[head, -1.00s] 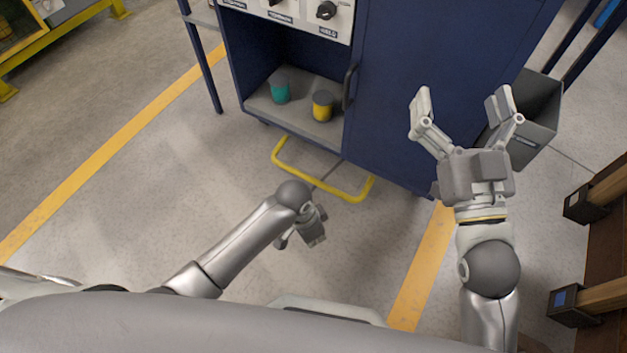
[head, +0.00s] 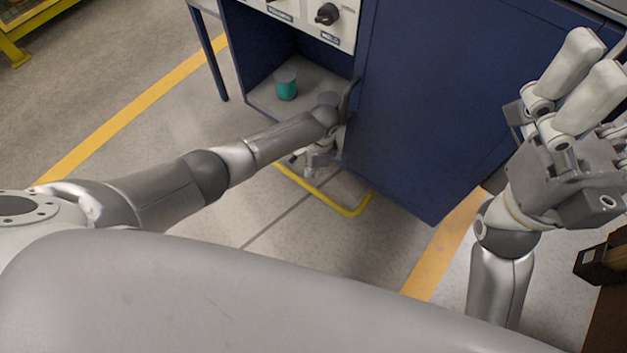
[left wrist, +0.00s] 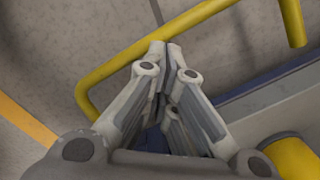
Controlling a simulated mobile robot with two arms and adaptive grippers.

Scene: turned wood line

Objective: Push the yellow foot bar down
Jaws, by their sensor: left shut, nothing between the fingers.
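The yellow foot bar (head: 352,211) is a U-shaped tube low in front of the blue cabinet. Its left part is partly hidden by my left arm in the head view. My left gripper (head: 312,168) is shut and empty, pointing down above the bar's left side. In the left wrist view the bar (left wrist: 120,65) passes behind the closed fingertips (left wrist: 166,48). I cannot tell whether they touch it. My right gripper (head: 597,62) is raised at the right, away from the bar. Its fingers are seen at an angle, so their opening is unclear.
The blue cabinet (head: 440,100) stands just beyond the bar. Its open shelf holds a teal cylinder (head: 287,88); a yellow cylinder (left wrist: 292,157) shows near the gripper in the left wrist view. A dark box (head: 598,262) is at lower right. Floor before the bar is clear.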

